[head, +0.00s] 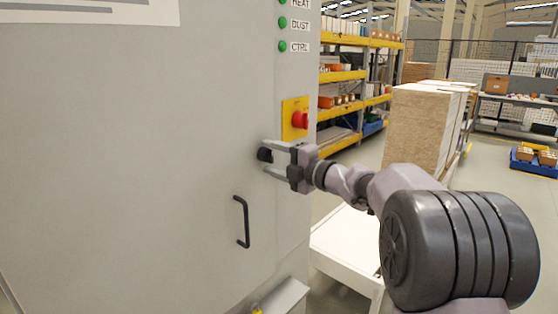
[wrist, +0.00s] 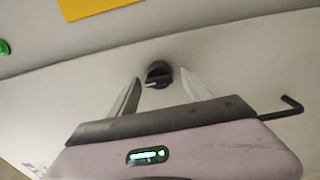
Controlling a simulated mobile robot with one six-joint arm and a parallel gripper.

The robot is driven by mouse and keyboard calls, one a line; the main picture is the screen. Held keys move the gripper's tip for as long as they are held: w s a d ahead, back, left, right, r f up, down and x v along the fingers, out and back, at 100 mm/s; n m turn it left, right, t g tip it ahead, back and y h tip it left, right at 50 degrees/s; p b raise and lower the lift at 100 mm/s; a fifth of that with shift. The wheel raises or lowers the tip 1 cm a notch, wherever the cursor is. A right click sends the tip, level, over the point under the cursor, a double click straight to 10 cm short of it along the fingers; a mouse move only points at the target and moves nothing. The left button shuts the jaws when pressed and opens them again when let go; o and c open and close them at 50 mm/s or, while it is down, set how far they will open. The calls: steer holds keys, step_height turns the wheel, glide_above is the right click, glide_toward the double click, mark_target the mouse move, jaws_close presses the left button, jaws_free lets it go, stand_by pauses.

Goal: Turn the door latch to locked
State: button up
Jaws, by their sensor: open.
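The door latch is a small dark round knob (wrist: 159,74) on the grey cabinet door (head: 150,150). In the wrist view its raised grip, with a pale mark at one end, lies roughly across the picture. In the head view the knob (head: 264,154) shows at the tips of my gripper (head: 267,158). My gripper is open, with one finger on each side of the knob. In the wrist view the fingers (wrist: 160,85) stand apart from the knob, with a gap on both sides. I cannot tell how deep the fingertips reach.
A black door handle (head: 241,221) is below the knob. A red button (head: 300,119) on a yellow plate (head: 289,107) sits just above my gripper. Green lamps (head: 282,46) are higher up. Stacked boards (head: 420,130) and a white surface (head: 345,245) stand to the right.

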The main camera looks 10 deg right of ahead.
steer(key=p+v, duration=0.3)
steer(key=v, duration=1.4)
steer(key=shift+s+d, duration=0.1)
